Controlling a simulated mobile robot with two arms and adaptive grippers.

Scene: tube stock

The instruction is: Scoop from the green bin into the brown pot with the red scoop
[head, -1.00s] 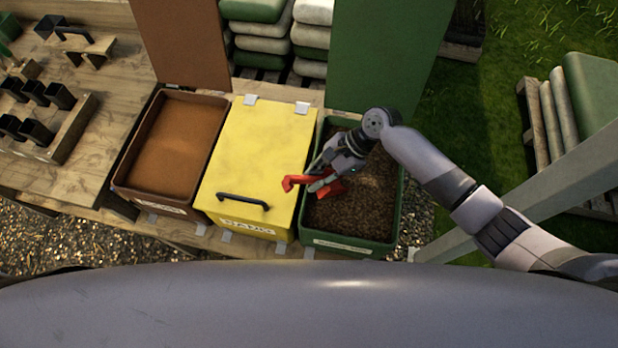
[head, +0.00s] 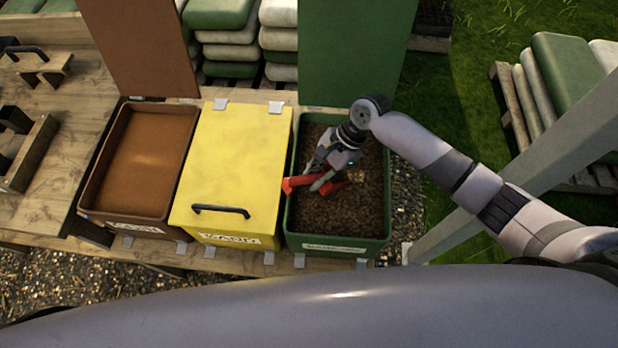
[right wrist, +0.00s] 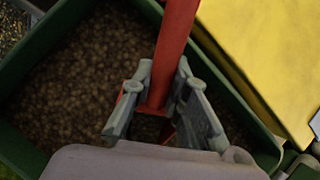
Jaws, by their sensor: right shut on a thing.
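The green bin (head: 336,245) stands open, with brown granular material in it. My right gripper (head: 325,181) is over the bin and shut on the red scoop (head: 340,186). In the right wrist view the scoop's red handle (right wrist: 177,45) runs up from between the fingers (right wrist: 163,98). The handle end reaches the bin's left rim in the head view. The scoop's bowl is mostly hidden by the gripper, so I cannot tell whether it holds material or touches it. No brown pot can be made out. My left gripper is out of view.
A yellow bin with a closed lid (head: 240,150) stands left of the green bin, and an open brown bin (head: 145,160) beyond it. Raised brown and green lids (head: 355,50) stand behind. Black pots (head: 14,120) sit on the wooden table at the left.

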